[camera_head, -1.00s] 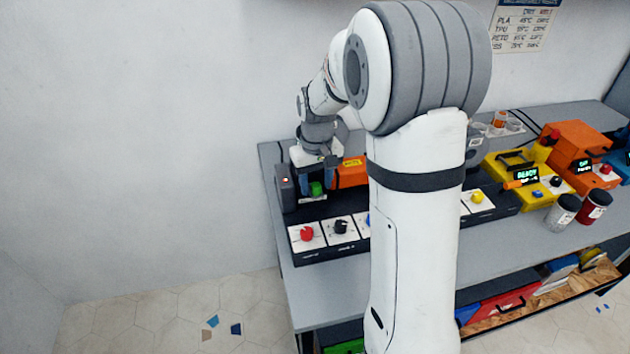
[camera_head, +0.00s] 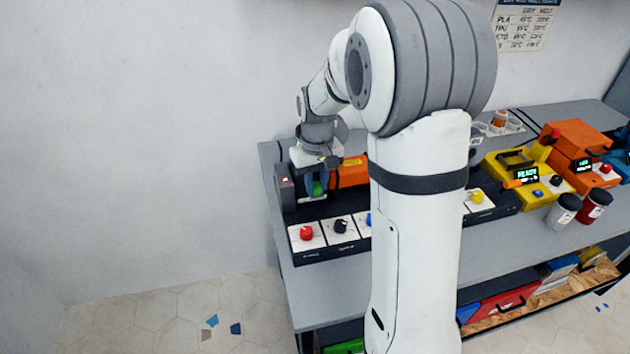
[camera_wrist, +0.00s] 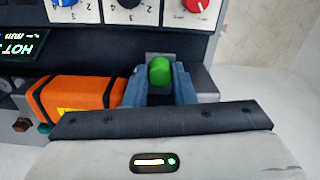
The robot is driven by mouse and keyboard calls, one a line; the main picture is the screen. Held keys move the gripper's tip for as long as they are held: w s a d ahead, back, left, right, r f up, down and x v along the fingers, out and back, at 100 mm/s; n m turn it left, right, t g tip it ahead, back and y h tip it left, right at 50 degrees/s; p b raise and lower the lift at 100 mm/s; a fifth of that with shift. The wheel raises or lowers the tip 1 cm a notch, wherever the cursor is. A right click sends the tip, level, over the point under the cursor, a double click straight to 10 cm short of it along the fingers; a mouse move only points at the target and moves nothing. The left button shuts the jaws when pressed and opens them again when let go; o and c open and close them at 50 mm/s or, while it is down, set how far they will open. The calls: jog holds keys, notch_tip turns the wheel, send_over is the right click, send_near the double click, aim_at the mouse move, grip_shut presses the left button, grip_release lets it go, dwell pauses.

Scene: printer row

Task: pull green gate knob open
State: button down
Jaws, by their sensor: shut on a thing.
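The green gate knob (camera_wrist: 160,70) shows in the wrist view between the two blue-grey fingers of my gripper (camera_wrist: 160,88). In the head view the green knob (camera_head: 318,188) is a small green patch at the far left of the dark machine, partly covered by my gripper (camera_head: 317,181). My gripper is shut on the knob from above. The gate that the knob belongs to is mostly hidden behind the fingers.
An orange block (camera_head: 350,172) stands just right of my gripper. Red (camera_head: 306,233), black (camera_head: 340,226) and blue dials line the panel in front. A grey post (camera_head: 286,188) stands close on the left. My arm hides the table's middle.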

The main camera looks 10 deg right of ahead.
jog(key=s, duration=0.2)
jog(key=shift+s+b, duration=0.3)
jog(key=shift+s, duration=0.1)
jog(key=c, duration=1.2)
grip_release()
jog(key=shift+r, duration=0.1)
notch_tip(320, 180, up, 8)
jog(key=shift+f, duration=0.2)
